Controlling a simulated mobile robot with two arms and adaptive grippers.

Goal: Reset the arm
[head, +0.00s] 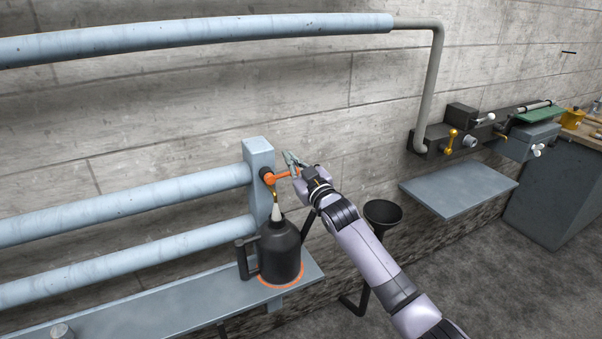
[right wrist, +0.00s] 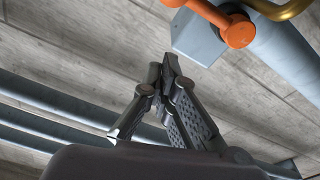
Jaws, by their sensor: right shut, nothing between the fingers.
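My right gripper (head: 291,160) is shut and empty. In the head view it is at the end of the orange lever (head: 283,176) on the grey-blue post (head: 259,158). In the right wrist view the closed fingers (right wrist: 165,85) show in the middle, apart from the orange lever (right wrist: 237,32) at the upper right. A dark oil can (head: 280,250) with a pale cone top stands upright below the lever, on an orange ring on the shelf. A brass spout (head: 274,199) is above the cone. My left gripper is not in view.
Blue pipes (head: 120,205) run along the wall at the left. The grey shelf (head: 170,305) is below them. A black funnel (head: 383,212) is right of my forearm. A small shelf (head: 459,188) and a fixture with a brass handle (head: 450,142) are further right.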

